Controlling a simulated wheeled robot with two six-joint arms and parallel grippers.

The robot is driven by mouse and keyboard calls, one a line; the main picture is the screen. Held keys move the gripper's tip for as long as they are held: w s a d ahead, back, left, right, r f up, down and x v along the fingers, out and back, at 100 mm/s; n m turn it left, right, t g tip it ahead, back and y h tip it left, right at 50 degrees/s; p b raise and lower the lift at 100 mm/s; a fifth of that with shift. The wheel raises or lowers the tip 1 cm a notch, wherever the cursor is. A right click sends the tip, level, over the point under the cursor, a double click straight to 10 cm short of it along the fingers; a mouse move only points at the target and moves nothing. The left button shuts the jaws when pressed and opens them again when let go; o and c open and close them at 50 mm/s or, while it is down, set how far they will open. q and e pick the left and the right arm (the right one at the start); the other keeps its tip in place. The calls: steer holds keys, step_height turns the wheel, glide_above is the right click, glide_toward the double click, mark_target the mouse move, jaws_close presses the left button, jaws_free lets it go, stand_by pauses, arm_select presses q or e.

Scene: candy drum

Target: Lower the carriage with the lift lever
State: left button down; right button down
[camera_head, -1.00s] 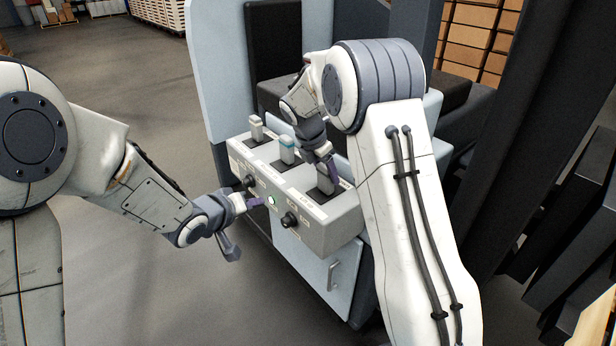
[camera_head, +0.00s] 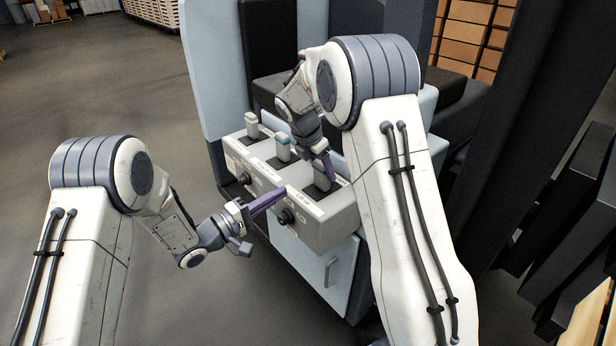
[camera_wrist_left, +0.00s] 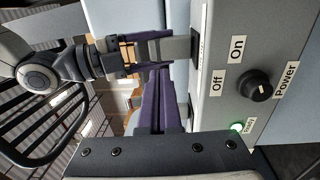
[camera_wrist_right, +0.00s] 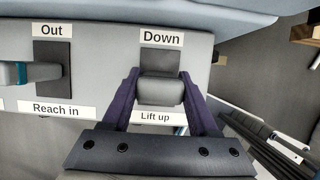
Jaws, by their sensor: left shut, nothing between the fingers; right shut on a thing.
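The lift lever (camera_wrist_right: 160,91) is a grey-topped lever in a dark slot, between a "Down" label (camera_wrist_right: 162,38) and a "Lift up" label (camera_wrist_right: 157,117). In the right wrist view its top lies toward the "Lift up" side, with dark slot showing on the "Down" side. My right gripper (camera_wrist_right: 160,82) is shut on it, with purple fingers on both sides; in the head view this gripper (camera_head: 329,168) hides part of the lever. My left gripper (camera_head: 280,192) is shut and empty in front of the control box (camera_head: 330,225).
The left wrist view shows a Power knob (camera_wrist_left: 260,86) and a lit green Ready light (camera_wrist_left: 237,127). Open floor lies at left; dark bars (camera_head: 560,270) stand at right.

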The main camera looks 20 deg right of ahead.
mark_target(318, 171)
arm_select(q)
steer(key=x, duration=1)
arm_select(e)
steer(key=shift+d, duration=0.2)
arm_select(q)
steer(key=shift+d, duration=0.1)
arm_select(e)
steer(key=shift+r, duration=0.1)
